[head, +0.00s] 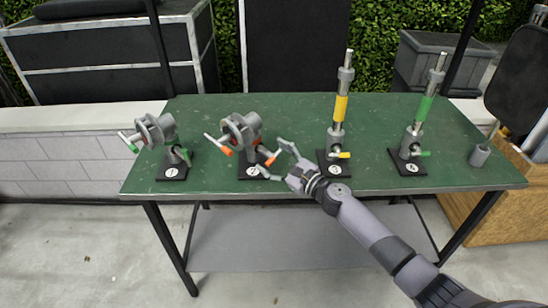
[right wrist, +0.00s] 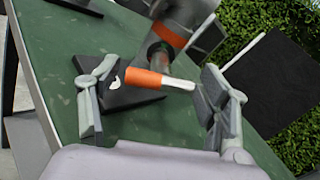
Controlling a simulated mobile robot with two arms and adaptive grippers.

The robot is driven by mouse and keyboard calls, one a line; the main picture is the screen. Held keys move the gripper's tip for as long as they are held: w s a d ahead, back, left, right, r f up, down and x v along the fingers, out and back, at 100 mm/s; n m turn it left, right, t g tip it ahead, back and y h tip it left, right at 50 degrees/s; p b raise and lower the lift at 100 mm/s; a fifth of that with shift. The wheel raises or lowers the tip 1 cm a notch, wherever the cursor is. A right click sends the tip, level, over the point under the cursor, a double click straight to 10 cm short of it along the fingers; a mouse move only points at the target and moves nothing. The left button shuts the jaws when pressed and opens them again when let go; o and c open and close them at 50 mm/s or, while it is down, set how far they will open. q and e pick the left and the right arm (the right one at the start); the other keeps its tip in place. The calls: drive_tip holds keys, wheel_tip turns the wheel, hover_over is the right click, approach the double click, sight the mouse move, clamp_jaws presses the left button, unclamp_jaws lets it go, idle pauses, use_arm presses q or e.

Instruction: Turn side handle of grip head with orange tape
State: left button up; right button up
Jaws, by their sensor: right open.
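The grip head with orange tape (head: 240,132) stands on a small black base on the green table, second from the left. Its grey clamp body has orange-taped handles. A side handle (right wrist: 143,77) with orange tape and a pale tip sticks out from the post, low over the base. My right gripper (head: 277,160) is open just right of this grip head. In the right wrist view its fingers (right wrist: 155,100) are on either side of the side handle, with gaps visible. Whether the handle lies at fingertip depth is hard to tell. My left gripper is not in view.
A green-taped grip head (head: 157,130) stands to the left. A yellow-taped stand (head: 340,107) and a green-taped stand (head: 424,108) stand to the right, near my right forearm. A small grey cup (head: 479,155) is at the right end. The green table (head: 285,112) is clear behind.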

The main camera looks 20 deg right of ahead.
drive_tip(key=shift+c, duration=0.5)
drive_tip(key=c, duration=1.1)
